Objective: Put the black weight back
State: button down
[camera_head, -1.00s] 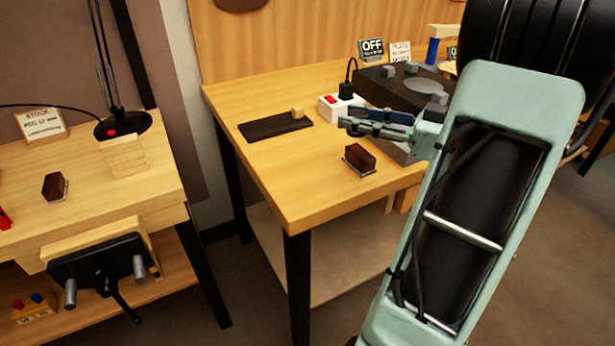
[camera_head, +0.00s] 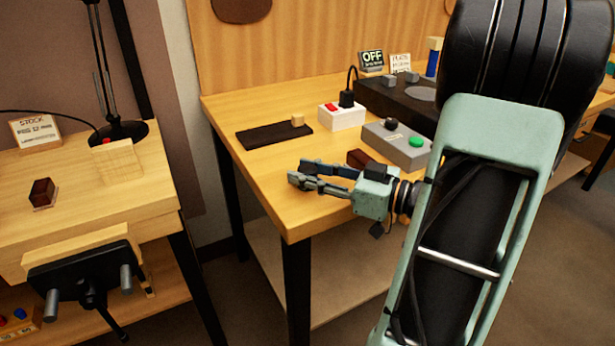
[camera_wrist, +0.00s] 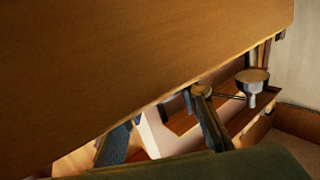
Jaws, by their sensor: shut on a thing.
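My gripper (camera_head: 302,172) is above the front edge of the middle bench, pointing left. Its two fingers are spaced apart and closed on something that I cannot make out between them. In the wrist view my gripper (camera_wrist: 162,135) shows at the bottom, and the held thing is not clear there either. I cannot pick out the black weight for certain in either view. A flat black strip (camera_head: 265,136) lies on the bench behind my gripper, with a small wooden block (camera_head: 297,120) on its right end.
A dark brown block (camera_head: 358,158) sits just behind my gripper. A grey box (camera_head: 405,150) with a green button, a white switch box (camera_head: 342,117) and a black machine (camera_head: 385,98) stand behind. The left bench holds a brown block (camera_head: 42,192) and a lamp (camera_head: 122,132).

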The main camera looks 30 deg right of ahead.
jog(key=shift+f, duration=0.1)
jog(key=c, duration=1.5)
grip_release()
jog(key=shift+r, duration=0.25)
jog(key=p+v, duration=0.2)
jog(key=v, duration=1)
jog(key=shift+f, duration=0.1)
